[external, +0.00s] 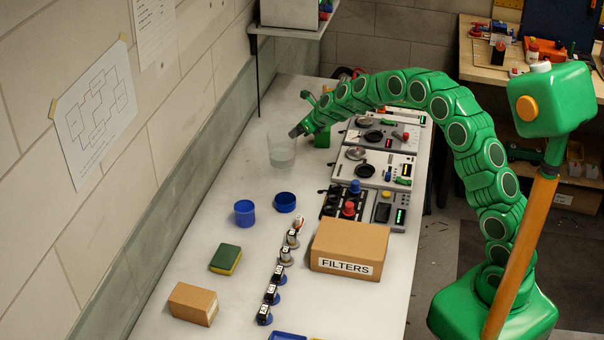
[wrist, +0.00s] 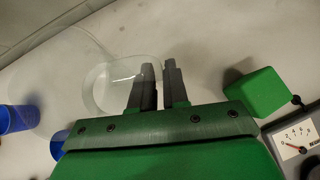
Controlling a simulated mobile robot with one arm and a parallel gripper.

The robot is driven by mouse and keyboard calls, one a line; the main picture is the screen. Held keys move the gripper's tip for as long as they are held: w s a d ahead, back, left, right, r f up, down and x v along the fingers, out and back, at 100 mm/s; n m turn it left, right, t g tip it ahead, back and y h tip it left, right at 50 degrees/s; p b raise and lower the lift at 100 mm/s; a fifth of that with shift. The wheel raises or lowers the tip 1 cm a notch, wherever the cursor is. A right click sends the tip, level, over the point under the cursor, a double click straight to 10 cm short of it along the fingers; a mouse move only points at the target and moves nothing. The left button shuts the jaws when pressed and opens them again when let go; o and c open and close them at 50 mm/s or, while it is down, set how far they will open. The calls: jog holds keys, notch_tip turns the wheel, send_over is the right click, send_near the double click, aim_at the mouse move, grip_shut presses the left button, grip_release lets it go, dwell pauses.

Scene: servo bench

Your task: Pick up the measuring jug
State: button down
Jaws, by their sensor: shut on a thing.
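The measuring jug (external: 281,151) is clear, with a pale layer low inside it. In the external view it is upright at the far part of the bench, by the tip of my green arm. It also shows in the wrist view (wrist: 100,88), left of centre. My gripper (wrist: 166,70) has its two dark fingers close together at the jug's right side, shut on its wall. In the external view my gripper (external: 297,131) meets the jug from the right. I cannot tell whether the jug's base touches the bench.
A green block (external: 322,137) stands just right of my gripper. Instruments with dials (external: 372,167) line the bench's right edge. A blue cup (external: 244,213) and a blue dish (external: 285,202) stand nearer. A FILTERS box (external: 349,245) and a sponge (external: 225,259) lie nearer still.

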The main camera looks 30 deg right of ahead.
jog(key=s+d+r, duration=0.2)
jog(key=s+r, duration=0.6)
jog(key=s, duration=0.4)
jog(key=shift+s+d+r, duration=0.15)
jog(key=shift+d, duration=0.2)
dwell(0.6)
